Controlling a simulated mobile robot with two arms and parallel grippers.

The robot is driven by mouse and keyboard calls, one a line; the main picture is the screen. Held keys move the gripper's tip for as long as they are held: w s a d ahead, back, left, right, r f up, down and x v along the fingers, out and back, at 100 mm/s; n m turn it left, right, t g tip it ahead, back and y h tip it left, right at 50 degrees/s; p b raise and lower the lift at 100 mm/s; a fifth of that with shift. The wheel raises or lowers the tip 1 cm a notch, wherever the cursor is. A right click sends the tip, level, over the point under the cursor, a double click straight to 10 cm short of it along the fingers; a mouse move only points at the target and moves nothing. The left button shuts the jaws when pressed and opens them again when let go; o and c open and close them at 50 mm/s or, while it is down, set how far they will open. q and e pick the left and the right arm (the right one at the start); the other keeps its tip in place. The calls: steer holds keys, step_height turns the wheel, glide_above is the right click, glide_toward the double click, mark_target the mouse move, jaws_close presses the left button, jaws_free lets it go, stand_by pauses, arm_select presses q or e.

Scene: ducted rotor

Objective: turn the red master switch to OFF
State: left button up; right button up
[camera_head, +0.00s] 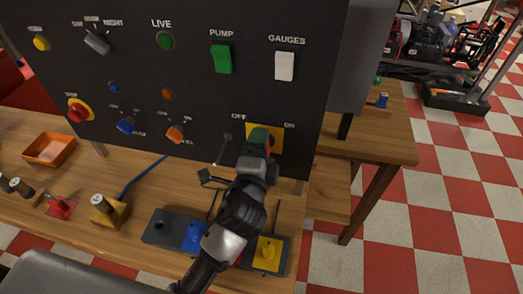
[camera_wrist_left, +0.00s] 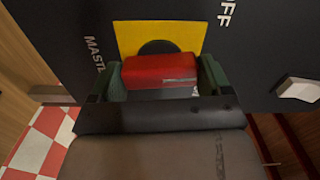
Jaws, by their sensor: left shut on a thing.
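The red master switch handle (camera_wrist_left: 160,72) sits on a black round base over a yellow plate (camera_wrist_left: 185,33) in the left wrist view. In the head view the yellow plate (camera_head: 278,140) is at the lower right of the black panel, between the OFF and ON labels. My right gripper is not in view.
The black panel (camera_head: 190,75) also carries a green PUMP switch (camera_head: 221,59), a white GAUGES switch (camera_head: 284,66) and several knobs. A thin lever (camera_head: 223,150) is just left of the gripper. Blocks and an orange tray (camera_head: 50,149) stand on the wooden bench below.

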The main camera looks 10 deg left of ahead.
arm_select(q)
steer(key=shift+f+n+b, duration=0.1)
steer(key=shift+n+b, duration=0.25)
steer(key=shift+n, duration=2.95)
steer(key=o, duration=0.8)
steer(key=shift+o, duration=0.2)
steer(key=s+b, duration=0.2)
steer(key=s, duration=0.9)
steer(key=shift+b, duration=0.4)
